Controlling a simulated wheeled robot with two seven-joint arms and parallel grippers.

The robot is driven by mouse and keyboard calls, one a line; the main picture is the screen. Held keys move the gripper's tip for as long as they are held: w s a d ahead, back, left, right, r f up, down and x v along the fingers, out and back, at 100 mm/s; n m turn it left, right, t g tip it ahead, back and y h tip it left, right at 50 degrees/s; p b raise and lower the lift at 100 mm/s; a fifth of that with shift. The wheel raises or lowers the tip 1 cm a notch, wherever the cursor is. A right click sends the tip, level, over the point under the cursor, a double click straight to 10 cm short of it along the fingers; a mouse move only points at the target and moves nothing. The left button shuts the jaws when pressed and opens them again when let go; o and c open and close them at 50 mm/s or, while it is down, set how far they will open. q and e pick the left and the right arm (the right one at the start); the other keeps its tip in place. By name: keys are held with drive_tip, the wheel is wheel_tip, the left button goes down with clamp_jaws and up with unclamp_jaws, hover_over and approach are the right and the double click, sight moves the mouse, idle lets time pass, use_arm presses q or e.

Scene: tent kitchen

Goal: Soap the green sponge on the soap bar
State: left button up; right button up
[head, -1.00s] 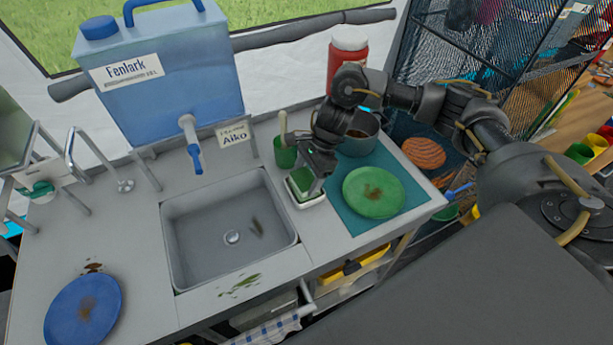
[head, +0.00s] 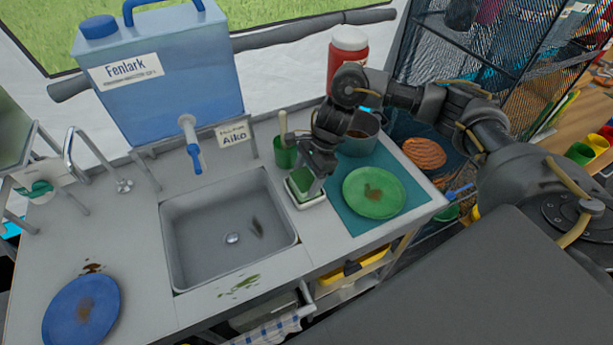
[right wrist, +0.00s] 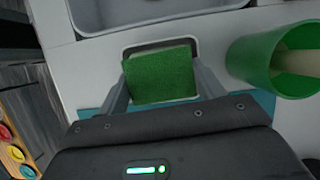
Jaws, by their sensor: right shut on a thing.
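The green sponge (head: 301,180) is held over a small white dish (head: 310,202) beside the sink. My right gripper (head: 305,184) is shut on the sponge and points down. In the right wrist view the sponge (right wrist: 161,74) sits between the two fingers (right wrist: 160,88), and the dish's pale rim (right wrist: 128,50) shows around its far edge. The soap bar cannot be seen; the sponge and fingers cover the inside of the dish. I cannot tell whether the sponge touches anything in the dish. My left gripper is not in view.
A green cup (head: 285,157) with a handle sticking out stands just behind the dish. A dirty green plate (head: 374,192) lies on a teal mat (head: 408,210) to the right, with a pot (head: 362,136) behind. The sink (head: 190,256) is left, a blue plate (head: 70,318) further left.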

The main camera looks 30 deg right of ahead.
sight(305, 179)
idle(0.3)
drive_tip(key=shift+r+p, duration=1.65)
drive_tip(key=shift+r, duration=1.8)
drive_tip(key=shift+s+a+r, duration=0.1)
drive_tip(key=shift+a+r, duration=0.05)
drive_tip(key=shift+a, duration=0.15)
drive_tip(key=s+a+n+g, duration=0.1)
drive_tip(key=s+a+n, duration=0.2)
drive_tip(key=s+a, duration=0.2)
wheel_tip(305, 179, up, 7)
drive_tip(key=d+n+g+h, duration=0.1)
drive_tip(key=d+n, duration=0.1)
drive_tip(key=n, duration=0.2)
drive_tip(key=shift+d+n+g+b, duration=0.3)
drive_tip(key=shift+d+g+b, duration=0.05)
drive_tip(key=shift+g+b, duration=0.1)
